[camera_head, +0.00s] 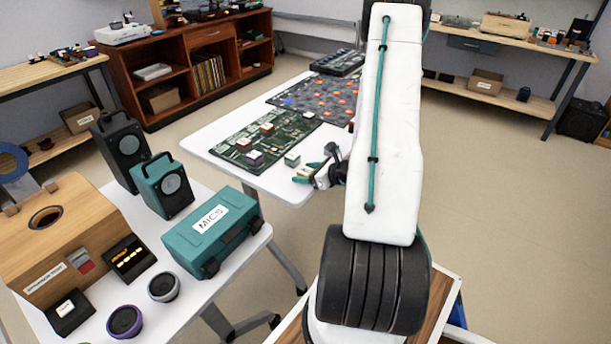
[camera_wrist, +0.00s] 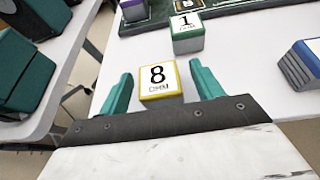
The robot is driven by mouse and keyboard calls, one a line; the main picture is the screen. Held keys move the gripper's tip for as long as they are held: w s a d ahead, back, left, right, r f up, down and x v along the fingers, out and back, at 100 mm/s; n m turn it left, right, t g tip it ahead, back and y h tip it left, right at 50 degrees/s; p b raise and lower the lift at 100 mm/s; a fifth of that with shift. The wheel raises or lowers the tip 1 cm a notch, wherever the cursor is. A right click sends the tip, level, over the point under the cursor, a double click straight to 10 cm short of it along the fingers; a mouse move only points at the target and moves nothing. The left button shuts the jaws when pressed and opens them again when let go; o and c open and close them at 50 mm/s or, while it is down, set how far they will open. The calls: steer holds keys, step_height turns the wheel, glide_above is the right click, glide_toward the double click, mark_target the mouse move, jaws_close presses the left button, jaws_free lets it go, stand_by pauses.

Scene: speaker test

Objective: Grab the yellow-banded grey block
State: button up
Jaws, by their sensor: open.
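The yellow-banded block (camera_wrist: 161,84) shows in the wrist view with a white top marked 8 OHM and a yellow border. It lies between the two teal fingers of my gripper (camera_wrist: 161,70), which is open, with a visible gap on each side of the block. In the head view my gripper (camera_head: 312,172) is low over the near end of the white table, and it partly hides the block there. The block's lower sides are mostly hidden in the wrist view.
A green-banded grey block (camera_wrist: 188,35) marked 1 stands just beyond the fingers. A blue-banded block (camera_wrist: 301,65) is at the right and a purple-banded one (camera_wrist: 134,11) farther back. A circuit board (camera_head: 268,140) lies behind. A teal MICS case (camera_head: 212,231) stands on the other table.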

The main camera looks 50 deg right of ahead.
steer(key=c, duration=1.1)
steer(key=shift+r, duration=0.2)
